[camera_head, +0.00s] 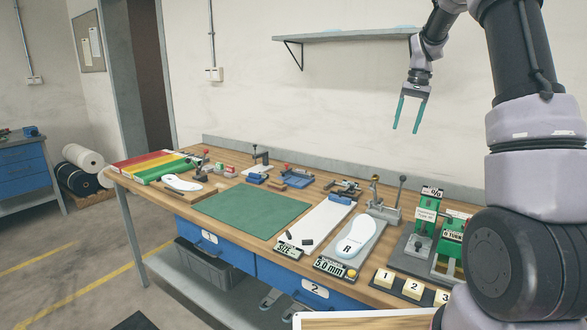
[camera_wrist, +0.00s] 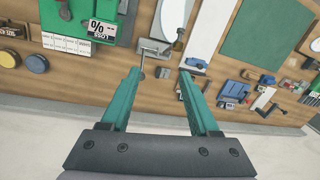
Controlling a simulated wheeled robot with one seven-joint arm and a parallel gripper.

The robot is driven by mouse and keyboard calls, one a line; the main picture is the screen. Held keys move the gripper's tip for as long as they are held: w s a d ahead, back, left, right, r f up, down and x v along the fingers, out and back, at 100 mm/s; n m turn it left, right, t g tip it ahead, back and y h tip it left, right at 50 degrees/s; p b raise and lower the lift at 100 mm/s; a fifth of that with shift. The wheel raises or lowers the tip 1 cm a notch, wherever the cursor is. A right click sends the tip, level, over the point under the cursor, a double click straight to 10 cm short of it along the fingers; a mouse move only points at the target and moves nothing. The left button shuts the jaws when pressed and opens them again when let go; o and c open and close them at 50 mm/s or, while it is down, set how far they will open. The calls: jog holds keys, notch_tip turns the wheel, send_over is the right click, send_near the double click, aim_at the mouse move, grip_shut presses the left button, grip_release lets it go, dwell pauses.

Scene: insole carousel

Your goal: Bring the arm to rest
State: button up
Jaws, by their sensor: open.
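My gripper (camera_head: 409,113) has two teal fingers and hangs in the air above the back right of the workbench, in front of the wall and below the shelf. Its fingers point down, apart from each other, with nothing between them. In the wrist view my gripper (camera_wrist: 160,72) also shows open and empty, with the bench some way beyond the fingertips. My arm fills the right side of the head view and hides part of the bench's right end.
The wooden workbench (camera_head: 205,207) bears a green mat (camera_head: 245,209), a white insole marked R (camera_head: 357,236), a white board (camera_head: 318,224), green stations (camera_head: 424,215) and several small fixtures. A wall shelf (camera_head: 345,37) is close to my gripper. Open floor (camera_head: 75,240) lies left of the bench.

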jog(key=s+a+r+t, duration=0.2)
jog(key=s+a+r, duration=0.2)
jog(key=s+r, duration=0.45)
jog(key=s+a+t, duration=0.2)
jog(key=s+a, duration=0.1)
jog(key=s, duration=0.9)
jog(key=s+a+t, duration=0.2)
jog(key=s+a, duration=0.1)
jog(key=s, duration=1)
jog(key=shift+a+r+t, duration=0.25)
jog(key=shift+a+t, duration=0.05)
jog(key=shift+t, duration=0.1)
